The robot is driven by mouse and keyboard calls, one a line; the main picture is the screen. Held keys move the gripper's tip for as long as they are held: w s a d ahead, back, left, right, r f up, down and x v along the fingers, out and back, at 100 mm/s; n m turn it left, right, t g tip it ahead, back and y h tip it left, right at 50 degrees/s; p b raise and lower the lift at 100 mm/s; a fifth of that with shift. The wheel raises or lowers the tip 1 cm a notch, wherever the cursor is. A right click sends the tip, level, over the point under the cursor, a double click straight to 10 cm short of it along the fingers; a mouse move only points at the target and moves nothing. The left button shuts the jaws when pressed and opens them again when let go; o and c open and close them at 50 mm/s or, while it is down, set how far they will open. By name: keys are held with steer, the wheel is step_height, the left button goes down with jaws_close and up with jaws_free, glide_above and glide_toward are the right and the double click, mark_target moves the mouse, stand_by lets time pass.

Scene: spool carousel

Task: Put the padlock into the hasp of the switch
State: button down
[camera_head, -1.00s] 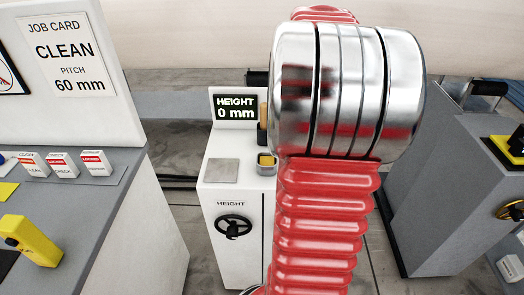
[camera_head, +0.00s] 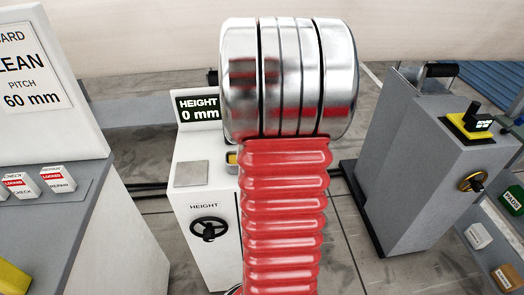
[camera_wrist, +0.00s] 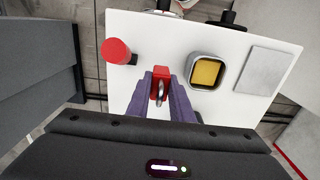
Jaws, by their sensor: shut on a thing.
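In the wrist view, my gripper (camera_wrist: 160,88) has its two purple fingers shut on a red padlock (camera_wrist: 161,76). The padlock's grey metal shackle shows between the fingers, pointing toward the camera's lower side. The gripper is over the white HEIGHT cabinet top. In the head view, my own arm hides the gripper and padlock. A yellow plate with a black knob (camera_head: 467,123), which looks like the switch, sits on the grey cabinet at the right. I cannot make out its hasp.
The white HEIGHT cabinet (camera_head: 193,218) carries a display reading 0 mm and a black handwheel (camera_head: 209,229). On its top are a red cylinder (camera_wrist: 116,51), a cup with a yellow block (camera_wrist: 206,73) and a grey plate (camera_wrist: 264,74). The grey cabinet (camera_head: 405,165) has a brass handwheel (camera_head: 472,181).

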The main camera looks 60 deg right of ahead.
steer(key=shift+f, duration=1.9)
steer(key=c, duration=1.6)
jaws_free()
steer(key=shift+o, duration=0.2)
step_height(320, 180, up, 12)
steer(key=shift+f, duration=0.25)
steer(key=shift+r, duration=0.3)
